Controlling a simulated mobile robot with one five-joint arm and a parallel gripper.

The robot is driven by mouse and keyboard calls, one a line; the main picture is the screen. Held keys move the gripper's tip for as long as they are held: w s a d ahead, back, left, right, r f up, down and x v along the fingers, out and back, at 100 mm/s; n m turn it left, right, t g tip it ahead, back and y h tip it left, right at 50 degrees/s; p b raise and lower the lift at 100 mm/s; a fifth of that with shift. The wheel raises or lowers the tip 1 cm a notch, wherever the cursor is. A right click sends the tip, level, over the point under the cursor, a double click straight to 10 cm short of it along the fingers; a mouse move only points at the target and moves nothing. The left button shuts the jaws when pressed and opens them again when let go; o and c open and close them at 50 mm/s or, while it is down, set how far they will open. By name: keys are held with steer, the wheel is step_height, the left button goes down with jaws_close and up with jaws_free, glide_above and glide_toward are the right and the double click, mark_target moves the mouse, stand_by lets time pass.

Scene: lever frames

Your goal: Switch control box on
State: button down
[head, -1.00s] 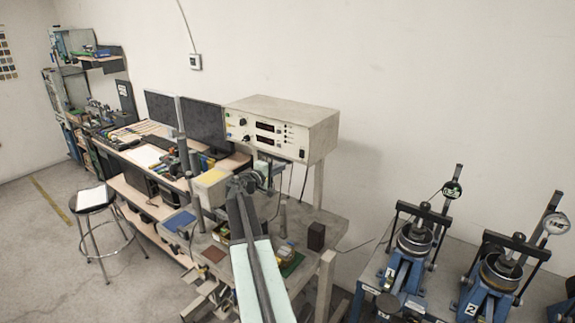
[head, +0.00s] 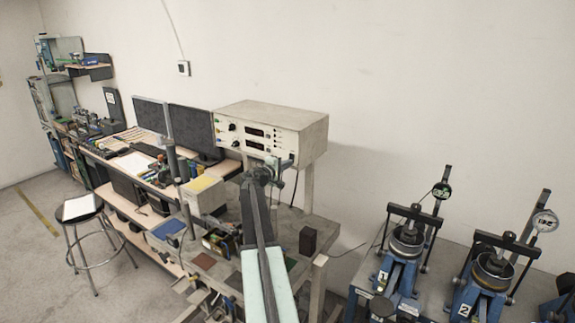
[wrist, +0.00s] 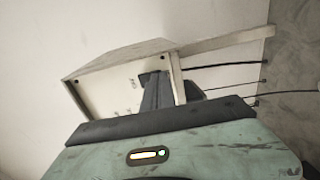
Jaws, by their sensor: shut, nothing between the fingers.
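The control box (head: 272,122) is a beige case on a raised stand, with dark displays, knobs and small buttons on its front panel. My gripper (head: 284,162) is in front of the lower right part of that panel, with its fingers together and empty. It covers the panel's lower right corner, so the power switch is hidden in the head view. In the wrist view the box (wrist: 130,60) looks tilted, and my gripper's dark fingers (wrist: 157,88) overlap its pale panel. I cannot tell whether they touch it.
Below the box is a bench with a small dark block (head: 308,241) and a yellow-topped box (head: 201,185). Monitors (head: 190,132) stand at left. Blue test devices (head: 400,255) stand on a table at right. A stool (head: 82,208) is at far left.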

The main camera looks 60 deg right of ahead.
steer(key=shift+d, duration=0.15)
steer(key=a+f+b, duration=0.1)
steer(key=a+b, duration=0.1)
steer(key=a, duration=1.2)
steer(key=shift+f, duration=0.4)
